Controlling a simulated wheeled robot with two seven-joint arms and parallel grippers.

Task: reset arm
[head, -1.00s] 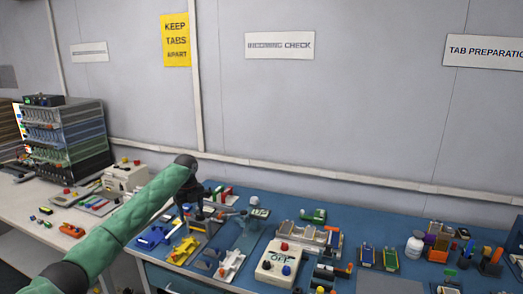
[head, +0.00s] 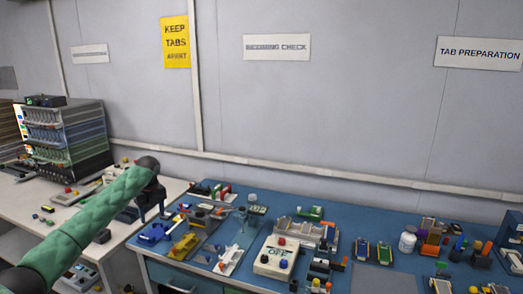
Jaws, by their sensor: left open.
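My left arm comes in from the lower left with a green sleeve. Its dark left gripper (head: 151,205) hangs at the end, in front of the gap between the white bench and the blue bench. I see nothing held in it, and it is open. My right gripper is not in the head view.
The blue bench (head: 351,279) holds a white box with coloured buttons (head: 281,257), a yellow tool (head: 184,246), a blue tool (head: 155,233) and a white bottle (head: 408,240). A rack (head: 68,135) stands on the white bench (head: 22,197) at left.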

